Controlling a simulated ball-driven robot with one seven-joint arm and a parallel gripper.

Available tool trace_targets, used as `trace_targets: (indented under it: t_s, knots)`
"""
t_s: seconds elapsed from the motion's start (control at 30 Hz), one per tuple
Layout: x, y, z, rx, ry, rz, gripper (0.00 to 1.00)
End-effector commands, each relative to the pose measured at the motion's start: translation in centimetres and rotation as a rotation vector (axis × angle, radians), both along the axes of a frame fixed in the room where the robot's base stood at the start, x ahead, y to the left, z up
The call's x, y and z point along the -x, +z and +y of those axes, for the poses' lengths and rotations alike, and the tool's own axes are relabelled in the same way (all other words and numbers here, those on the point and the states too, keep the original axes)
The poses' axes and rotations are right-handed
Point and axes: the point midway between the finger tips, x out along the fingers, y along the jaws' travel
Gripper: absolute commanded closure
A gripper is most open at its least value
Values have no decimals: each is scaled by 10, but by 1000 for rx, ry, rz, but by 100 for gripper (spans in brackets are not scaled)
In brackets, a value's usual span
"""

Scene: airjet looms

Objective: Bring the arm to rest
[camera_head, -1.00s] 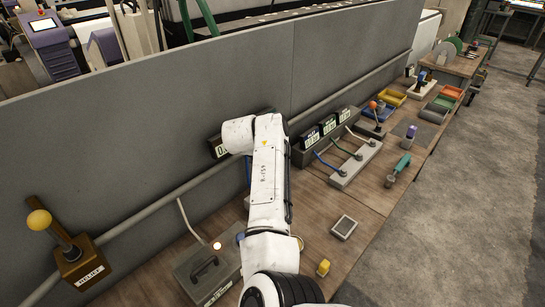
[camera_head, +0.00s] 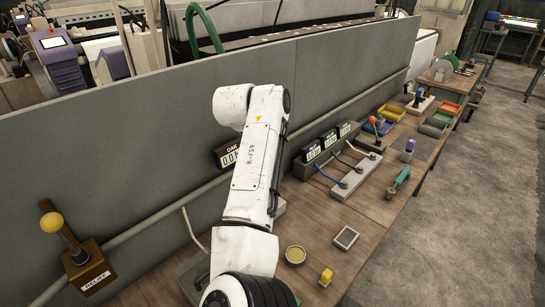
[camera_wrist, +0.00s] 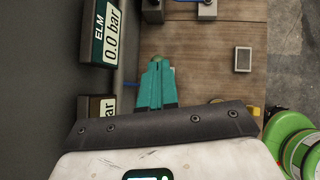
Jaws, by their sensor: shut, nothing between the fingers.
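My gripper (camera_wrist: 158,68) shows in the wrist view as two teal fingers, shut together and empty. It hangs above the wooden bench (camera_wrist: 205,75) and touches nothing that I can see. In the head view my white arm (camera_head: 255,155) rises in front of the grey panel and hides part of the bench. My gripper is hidden there.
A DAK gauge (camera_head: 229,156) sits behind my arm; an ELM gauge (camera_wrist: 108,38) reads 0.0 bar. A relief lever (camera_head: 75,250) stands left. The bench holds a round tin (camera_head: 295,255), yellow block (camera_head: 326,277), small framed plate (camera_head: 345,237) and hose manifold (camera_head: 356,178). Floor at right is clear.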

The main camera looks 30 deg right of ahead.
Motion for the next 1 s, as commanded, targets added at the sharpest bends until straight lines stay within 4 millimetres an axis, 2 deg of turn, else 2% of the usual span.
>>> trace_targets:
  t_s: [0.2, 0.67, 0.73, 0.77, 0.87, 0.97, 1.0]
  knots:
    - [2, 10, 0, 0, 1, -1, 100]
    - [1, 9, 0, 1, 0, 0, 100]
    - [3, 9, -5, 23, -3, -2, 100]
    - [3, 10, -11, 47, -6, -3, 100]
    - [10, 15, -44, 205, -20, -10, 100]
    - [23, 33, -91, 482, -23, -13, 100]
    - [29, 44, -108, 614, -14, -8, 100]
